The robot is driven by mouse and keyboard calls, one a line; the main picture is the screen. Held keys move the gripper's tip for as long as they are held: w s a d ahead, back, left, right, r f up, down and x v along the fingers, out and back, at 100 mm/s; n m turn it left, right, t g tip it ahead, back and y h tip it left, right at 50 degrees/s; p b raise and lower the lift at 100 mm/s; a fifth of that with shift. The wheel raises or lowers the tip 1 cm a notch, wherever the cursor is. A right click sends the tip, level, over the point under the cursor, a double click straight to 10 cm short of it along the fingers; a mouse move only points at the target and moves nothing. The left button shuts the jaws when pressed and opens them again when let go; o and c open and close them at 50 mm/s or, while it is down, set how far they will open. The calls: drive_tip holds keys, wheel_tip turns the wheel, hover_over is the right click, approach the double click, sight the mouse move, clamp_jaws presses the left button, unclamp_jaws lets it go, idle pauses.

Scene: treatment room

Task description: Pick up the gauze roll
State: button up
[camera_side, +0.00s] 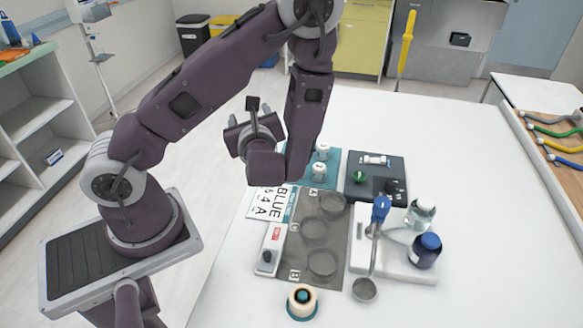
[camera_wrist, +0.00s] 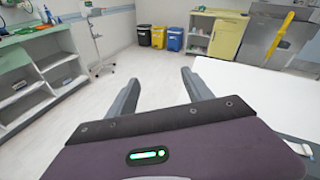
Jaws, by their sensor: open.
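My gripper (camera_wrist: 160,78) is open and empty in the wrist view. Its two fingers point out over the floor toward the far wall, away from the table things. In the side view my gripper is raised left of the table's back part and is partly hidden by my own wrist. A cream ring-shaped roll with a dark centre and teal base (camera_side: 302,301) stands at the table's front edge. Two small white cylinders (camera_side: 319,171) stand on a teal mat (camera_side: 333,158). I cannot tell for certain which of these is the gauze roll.
A grey mat (camera_side: 333,237) bears several round dishes (camera_side: 322,264). A white tray (camera_side: 398,264) holds a blue-capped dark jar (camera_side: 426,250) and a clear bottle (camera_side: 420,214). A black pad (camera_side: 377,167) lies behind. A "BLUE" card (camera_side: 264,203) lies left.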

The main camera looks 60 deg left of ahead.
drive_tip(key=w+d+f+m+t+h, duration=0.1)
drive_tip(key=d+f+m+h, duration=0.1)
drive_tip(key=f+m, duration=0.1)
drive_tip(key=w+d+f+m+t+h, duration=0.2)
drive_tip(key=f, duration=0.4)
drive_tip(key=w+d+f+m+t+h, duration=0.1)
drive_tip(key=w+d+f+m, duration=0.1)
drive_tip(key=f, duration=0.3)
drive_tip(key=shift+d+f+m+t+h, duration=0.15)
drive_tip(key=shift+m+t+h, duration=0.25)
drive_tip(key=shift+m, duration=0.4)
drive_tip(key=x, duration=0.7)
drive_tip(key=shift+s, duration=0.1)
clamp_jaws()
